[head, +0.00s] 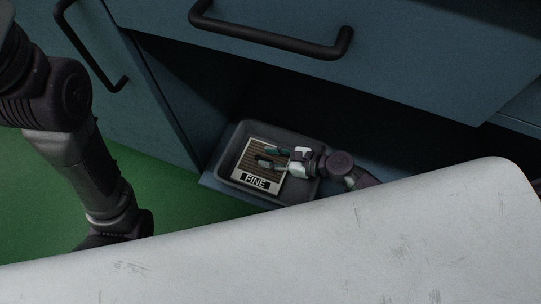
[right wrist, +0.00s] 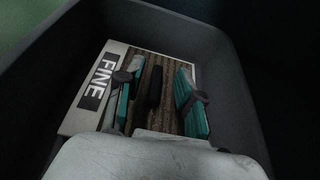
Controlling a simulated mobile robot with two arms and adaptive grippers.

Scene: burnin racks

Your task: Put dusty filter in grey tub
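The dusty filter (head: 247,165) is a flat square with a pale frame, brown pleats and a black label reading FINE. It lies in the grey tub (head: 299,194), which stands low in a dark cabinet opening. In the right wrist view the filter (right wrist: 84,118) lies inside the tub wall (right wrist: 238,95). My right gripper (head: 271,156) is over the filter. Its teal fingers (right wrist: 156,94) are spread, with gaps either side of the filter's dark handle (right wrist: 154,87). Whether the fingertips touch the filter is unclear. My left gripper is out of sight.
A pale scuffed surface (head: 330,250) fills the foreground and hides part of my right arm. A blue drawer front with a black handle (head: 270,42) overhangs the opening. A cabinet door (head: 115,75) is at left, with green floor (head: 190,190) below.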

